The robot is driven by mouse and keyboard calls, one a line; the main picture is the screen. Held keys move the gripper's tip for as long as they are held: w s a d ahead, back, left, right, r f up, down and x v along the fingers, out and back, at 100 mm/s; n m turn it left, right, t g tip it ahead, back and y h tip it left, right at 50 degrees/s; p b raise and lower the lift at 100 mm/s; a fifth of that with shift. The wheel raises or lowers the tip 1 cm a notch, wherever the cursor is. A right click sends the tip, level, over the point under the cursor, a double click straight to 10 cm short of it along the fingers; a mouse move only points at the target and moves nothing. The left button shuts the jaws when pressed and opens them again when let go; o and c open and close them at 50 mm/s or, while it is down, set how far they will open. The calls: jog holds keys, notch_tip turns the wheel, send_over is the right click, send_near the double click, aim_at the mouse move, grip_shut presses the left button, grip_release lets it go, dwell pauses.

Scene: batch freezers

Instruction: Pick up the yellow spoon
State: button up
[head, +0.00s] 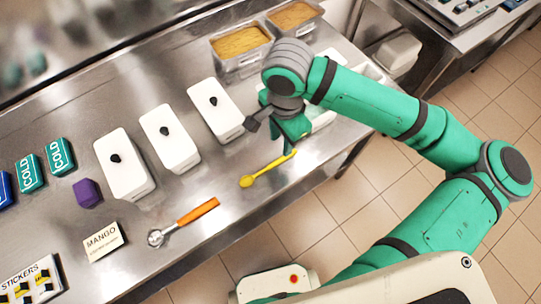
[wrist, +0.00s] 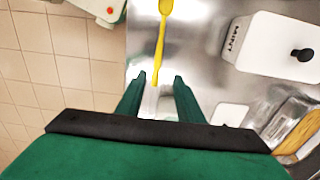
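The yellow spoon (head: 267,170) lies on the steel counter near its front edge, in the head view. Its bowl points to the lower left and its handle runs up to the right, toward my gripper (head: 290,143). In the wrist view the yellow spoon (wrist: 161,40) comes down from the top edge, and its handle end lies at the gap between the fingertips of my gripper (wrist: 160,84). The green fingers are apart, with nothing clamped between them. Height above the counter is hard to tell.
White lidded tubs (head: 170,138) stand in a row behind the spoon. An orange-handled scoop (head: 185,221) and a MANGO card (head: 102,242) lie to the left. Steel pans with yellow contents (head: 242,68) stand at the back. The counter's front edge drops to a tiled floor (head: 310,215).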

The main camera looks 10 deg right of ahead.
aim_at(282, 159)
jog(key=f, duration=0.1)
jog(key=s+f, duration=0.1)
jog(key=f, duration=0.1)
jog(key=shift+d, duration=0.15)
jog(key=shift+w+f, duration=0.2)
jog(key=shift+f, duration=2.55)
grip_shut()
